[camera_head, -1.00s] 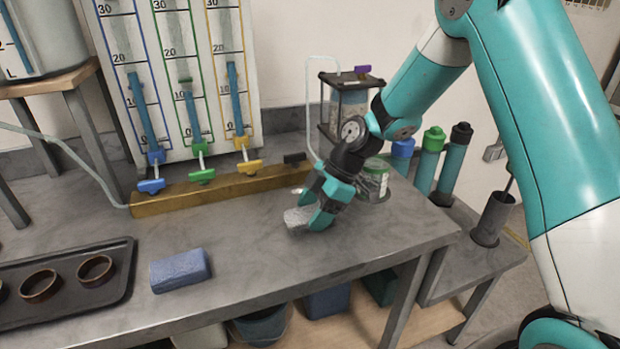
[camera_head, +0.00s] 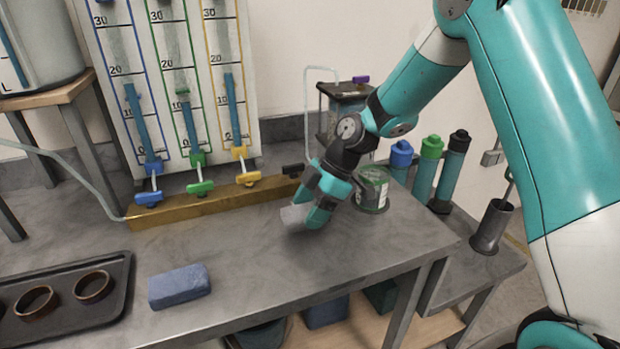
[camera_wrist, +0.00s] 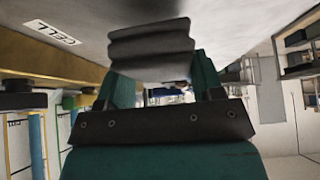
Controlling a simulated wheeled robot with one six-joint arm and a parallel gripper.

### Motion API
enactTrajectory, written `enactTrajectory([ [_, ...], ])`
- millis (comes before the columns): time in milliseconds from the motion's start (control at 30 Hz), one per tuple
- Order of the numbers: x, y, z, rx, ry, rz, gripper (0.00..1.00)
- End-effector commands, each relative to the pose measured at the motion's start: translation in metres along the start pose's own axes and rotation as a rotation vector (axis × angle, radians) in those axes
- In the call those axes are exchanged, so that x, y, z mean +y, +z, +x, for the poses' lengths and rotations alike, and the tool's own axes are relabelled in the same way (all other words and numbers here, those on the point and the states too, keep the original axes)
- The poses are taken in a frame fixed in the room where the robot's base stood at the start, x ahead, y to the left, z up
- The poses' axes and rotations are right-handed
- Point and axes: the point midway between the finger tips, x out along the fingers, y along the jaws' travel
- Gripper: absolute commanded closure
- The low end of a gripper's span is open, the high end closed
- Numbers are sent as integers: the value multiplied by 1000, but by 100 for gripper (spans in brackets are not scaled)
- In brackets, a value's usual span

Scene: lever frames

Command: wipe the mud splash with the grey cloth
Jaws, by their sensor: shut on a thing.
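My gripper (camera_head: 312,212) is shut on the grey cloth (camera_head: 294,217), over the back right part of the bench top. In the wrist view the cloth (camera_wrist: 150,50) is a folded grey pad between my fingers (camera_wrist: 160,84), close to the bench surface. I cannot tell whether it touches the bench. I cannot make out the mud splash in either view; the cloth and gripper hide part of the bench.
A blue-grey block (camera_head: 180,286) lies near the bench's front edge, beside a dark tray (camera_head: 122,300) with brown rings. A wooden rail with coloured valves (camera_head: 200,188) runs along the back. A glass jar (camera_head: 373,190) stands just right of my gripper. The middle bench is clear.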

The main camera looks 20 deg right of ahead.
Motion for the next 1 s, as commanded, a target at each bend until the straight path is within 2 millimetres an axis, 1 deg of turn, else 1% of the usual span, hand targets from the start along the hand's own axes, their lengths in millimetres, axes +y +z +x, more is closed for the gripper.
enactTrajectory([
  [200,-1,-15,-16,0,-6,-2,61],
  [600,0,-39,-41,-1,-11,-11,61],
  [1000,0,-40,-42,0,-13,-11,61],
])
